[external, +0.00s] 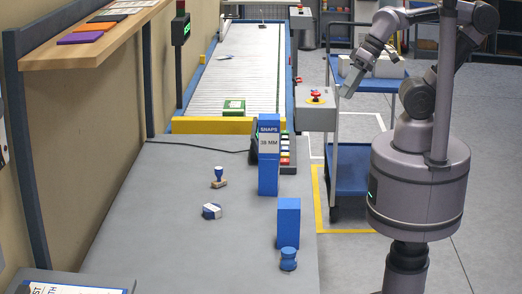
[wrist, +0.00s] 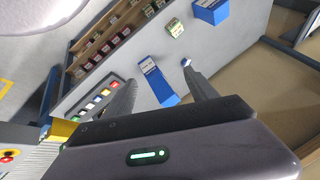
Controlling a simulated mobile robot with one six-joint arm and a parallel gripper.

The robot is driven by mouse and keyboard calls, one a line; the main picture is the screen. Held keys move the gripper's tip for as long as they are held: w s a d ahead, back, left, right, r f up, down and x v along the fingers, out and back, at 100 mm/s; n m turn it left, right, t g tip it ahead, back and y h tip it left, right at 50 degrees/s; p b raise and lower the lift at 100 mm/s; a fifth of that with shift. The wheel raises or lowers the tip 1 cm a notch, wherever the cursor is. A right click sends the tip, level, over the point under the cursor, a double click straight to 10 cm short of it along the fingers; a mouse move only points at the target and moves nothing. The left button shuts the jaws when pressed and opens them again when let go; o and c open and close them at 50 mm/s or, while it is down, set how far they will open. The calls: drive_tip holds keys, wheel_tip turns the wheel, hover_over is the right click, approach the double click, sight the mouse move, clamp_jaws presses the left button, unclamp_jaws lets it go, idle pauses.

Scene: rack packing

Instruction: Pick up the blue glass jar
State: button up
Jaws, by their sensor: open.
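A small round blue piece (external: 288,259), waisted like a jar, stands near the front right edge of the grey table; I take it for the blue glass jar, though its material is unclear. My gripper (external: 348,88) is in the air to the right of the conveyor, far behind and right of the jar. In the wrist view my gripper (wrist: 160,77) is open, with nothing visibly held between its fingers. I cannot make out the jar in the wrist view.
A blue box (external: 288,222) stands just behind the jar. A tall blue SNAPS box (external: 268,160) stands farther back beside a keypad (external: 286,150). A stamp (external: 219,178) and a blue-white roll (external: 211,211) lie left.

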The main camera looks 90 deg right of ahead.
drive_tip(key=w+a+r+n+g+p, duration=0.35)
drive_tip(key=w+a+n, duration=0.75)
drive_tip(key=w+a, duration=0.5)
drive_tip(key=n+g+h+p, duration=0.2)
drive_tip(key=n, duration=1)
hover_over(288, 249)
wheel_tip(288, 249, down, 17)
drive_tip(key=f+b, duration=0.1)
drive_tip(key=f, duration=0.3)
drive_tip(key=f+b, duration=0.2)
drive_tip(key=f, duration=0.2)
drive_tip(key=f+b, duration=0.2)
drive_tip(key=f, duration=0.2)
drive_tip(key=shift+w+a, duration=0.15)
drive_tip(key=shift+a, duration=0.2)
drive_tip(key=f+b, duration=0.1)
drive_tip(key=f, duration=0.1)
drive_tip(key=f+b, duration=0.1)
drive_tip(key=f, duration=0.1)
drive_tip(key=f+b, duration=0.1)
drive_tip(key=shift+s+d+f, duration=0.2)
drive_tip(key=shift+d+f, duration=0.05)
drive_tip(key=shift+f, duration=0.15)
drive_tip(key=shift+r, duration=0.15)
clamp_jaws()
